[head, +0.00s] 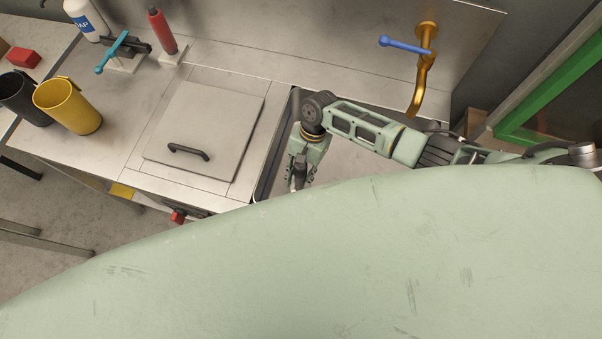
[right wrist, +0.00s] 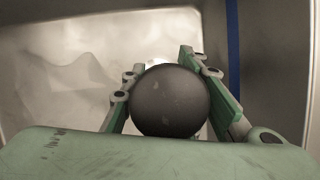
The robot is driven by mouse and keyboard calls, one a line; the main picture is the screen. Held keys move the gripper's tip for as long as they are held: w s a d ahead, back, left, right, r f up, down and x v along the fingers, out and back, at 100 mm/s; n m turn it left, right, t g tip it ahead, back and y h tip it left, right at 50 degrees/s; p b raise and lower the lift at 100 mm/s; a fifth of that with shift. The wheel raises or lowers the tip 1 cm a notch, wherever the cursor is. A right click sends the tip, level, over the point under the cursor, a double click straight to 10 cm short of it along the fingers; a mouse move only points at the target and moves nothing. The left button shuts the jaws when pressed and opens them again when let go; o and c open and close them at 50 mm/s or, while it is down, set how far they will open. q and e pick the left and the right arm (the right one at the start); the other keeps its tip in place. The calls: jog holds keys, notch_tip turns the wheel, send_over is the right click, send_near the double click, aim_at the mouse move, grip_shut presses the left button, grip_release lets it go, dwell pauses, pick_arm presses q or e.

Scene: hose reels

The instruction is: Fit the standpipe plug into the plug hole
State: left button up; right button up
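My right gripper (head: 298,176) hangs down into the sink basin (head: 341,166), right of the square lid. In the right wrist view, a dark round knob, which I take for the top of the standpipe plug (right wrist: 170,101), sits between the fingers of my right gripper (right wrist: 172,88). The fingers close on both sides of it. In the head view a grey piece of the plug (head: 299,172) shows between the fingers. The plug's lower end is hidden. The plug hole is not visible. My left gripper is out of view.
A brass tap (head: 420,85) with a blue lever stands at the back of the basin. A grey lid (head: 203,130) with a black handle lies left of it.

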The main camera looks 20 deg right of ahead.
jog(key=o, duration=0.4)
jog(key=v, duration=1.2)
jog(key=shift+a, duration=0.1)
